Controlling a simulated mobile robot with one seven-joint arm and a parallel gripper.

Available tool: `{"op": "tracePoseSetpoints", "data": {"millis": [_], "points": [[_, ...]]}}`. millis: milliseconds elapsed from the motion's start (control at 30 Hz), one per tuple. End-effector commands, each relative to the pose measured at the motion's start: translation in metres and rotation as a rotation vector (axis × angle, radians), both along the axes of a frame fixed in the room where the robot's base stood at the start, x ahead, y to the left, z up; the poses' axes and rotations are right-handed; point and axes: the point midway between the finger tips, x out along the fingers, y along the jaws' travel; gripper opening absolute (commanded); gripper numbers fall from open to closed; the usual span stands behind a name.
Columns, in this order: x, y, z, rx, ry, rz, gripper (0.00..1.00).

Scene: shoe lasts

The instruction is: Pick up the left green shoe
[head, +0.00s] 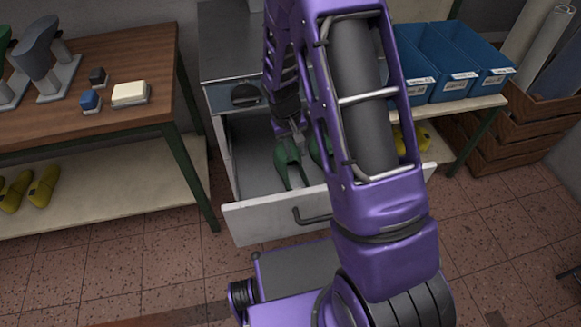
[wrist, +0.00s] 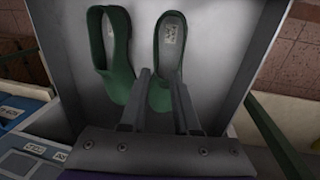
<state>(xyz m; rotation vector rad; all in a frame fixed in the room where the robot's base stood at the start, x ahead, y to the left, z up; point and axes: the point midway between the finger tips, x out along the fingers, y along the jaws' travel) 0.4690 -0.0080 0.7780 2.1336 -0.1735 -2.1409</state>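Two green shoes lie side by side in an open drawer. In the head view the left one (head: 287,160) is mostly visible; the other (head: 315,150) is largely hidden behind my arm. The wrist view looks from the opposite side, so the head view's left shoe appears on the right (wrist: 168,50) and the other on the left (wrist: 113,60). My gripper (wrist: 164,82) is open, its two fingers on either side of the toe part of that right-hand shoe. Contact cannot be told. In the head view my gripper (head: 291,130) is at the shoe's far end.
The white drawer front (head: 270,217) and the drawer walls surround the shoes. A wooden table (head: 140,60) with shoe lasts stands at left. Blue bins (head: 440,70) sit on a shelf at right, with a wooden crate (head: 510,130) beyond. Drawer space left of the shoes is clear.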

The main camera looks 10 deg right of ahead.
Motion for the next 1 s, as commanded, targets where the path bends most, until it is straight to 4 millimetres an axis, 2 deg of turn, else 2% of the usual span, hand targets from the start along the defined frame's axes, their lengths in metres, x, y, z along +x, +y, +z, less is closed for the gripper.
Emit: {"op": "tracePoseSetpoints", "data": {"millis": [33, 300, 400, 567, 833, 1000], "points": [[-0.001, -0.002, -0.015, -0.001, 0.005, -0.001, 0.3], [0.0, -0.012, -0.068, -0.001, 0.001, 0.0, 0.3], [0.001, -0.014, -0.08, -0.001, 0.0, 0.0, 0.3], [0.002, -0.015, -0.088, -0.001, -0.004, 0.0, 0.3], [0.006, -0.024, -0.125, -0.001, -0.001, 0.0, 0.3], [0.007, -0.026, -0.136, -0.001, -0.003, 0.0, 0.3]]}}
